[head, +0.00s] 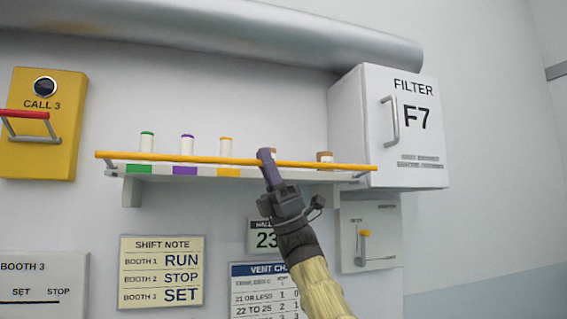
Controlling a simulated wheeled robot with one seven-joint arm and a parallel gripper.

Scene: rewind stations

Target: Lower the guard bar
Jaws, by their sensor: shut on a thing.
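The guard bar (222,160) is a long thin orange-yellow rod across the front of a pale wall shelf (220,179). It slopes slightly down to the right and has a grey bracket at each end. My gripper (267,158) comes up from below and is shut on the bar near its middle. The bar crosses in front of several small containers on the shelf: white ones with green (147,142), purple (187,145) and yellow (225,146) caps, and brown-topped ones partly hidden by my gripper and the bar.
A white filter cabinet (365,120) with a handle stands close to the shelf's right end. A small box with a yellow-tipped lever (365,234) is below it. A yellow call box (62,150) with a red handle is at left. A large pipe (220,30) runs above.

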